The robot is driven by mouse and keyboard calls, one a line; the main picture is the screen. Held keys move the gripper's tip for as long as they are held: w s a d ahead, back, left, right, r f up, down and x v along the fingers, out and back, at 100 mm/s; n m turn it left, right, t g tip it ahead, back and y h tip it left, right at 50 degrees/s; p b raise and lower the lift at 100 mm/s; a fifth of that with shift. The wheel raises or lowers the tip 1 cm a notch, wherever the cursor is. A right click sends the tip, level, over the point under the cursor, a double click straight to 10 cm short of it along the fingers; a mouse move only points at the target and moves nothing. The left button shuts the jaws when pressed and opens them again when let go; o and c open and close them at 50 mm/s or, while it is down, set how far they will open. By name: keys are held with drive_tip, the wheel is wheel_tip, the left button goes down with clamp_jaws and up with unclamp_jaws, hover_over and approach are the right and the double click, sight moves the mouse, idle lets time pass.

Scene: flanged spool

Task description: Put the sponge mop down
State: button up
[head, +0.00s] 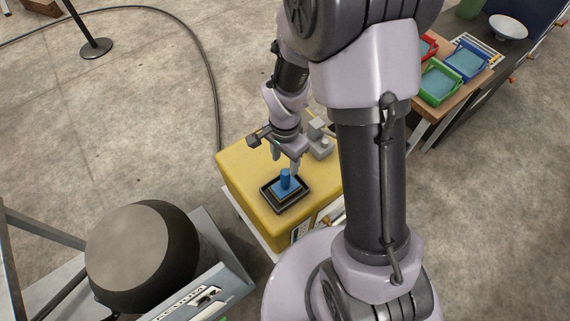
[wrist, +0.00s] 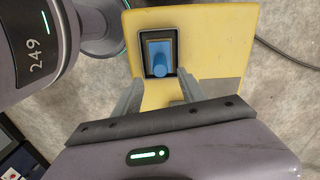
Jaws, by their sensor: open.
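The sponge mop (head: 286,180) is a blue upright handle on a flat blue base. It stands in a dark rectangular tray (head: 285,207) on the yellow-topped stand (head: 237,163). In the wrist view the sponge mop (wrist: 160,58) stands inside the dark rim of the tray (wrist: 143,44). My gripper (head: 286,163) is just above and behind the mop's handle in the head view. In the wrist view its two fingers (wrist: 159,88) are spread apart with nothing between the tips, and the handle lies beyond them.
A grey fixture (head: 319,140) stands at the stand's back right corner. A large dark drum (head: 140,250) is at the lower left. A bench at the upper right holds green (head: 441,84), blue (head: 467,62) and red trays. A cable runs along the floor behind the stand.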

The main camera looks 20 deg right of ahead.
wheel_tip(320, 180, up, 12)
drive_tip(key=s+n+t, duration=0.1)
drive_tip(key=n+t, duration=0.1)
drive_tip(key=s+a+r+n+t+y, duration=0.1)
drive_tip(key=s+a+r+n+t, duration=0.1)
drive_tip(key=s+r, duration=0.4)
drive_tip(key=s+a+r+n+t+y, duration=0.1)
drive_tip(key=s+a+r+n, duration=0.1)
drive_tip(key=s+r+n, duration=0.2)
wheel_tip(320, 180, up, 4)
drive_tip(key=shift+s+r+t, duration=0.1)
drive_tip(key=shift+s+t, duration=0.3)
drive_tip(key=shift+s, duration=0.55)
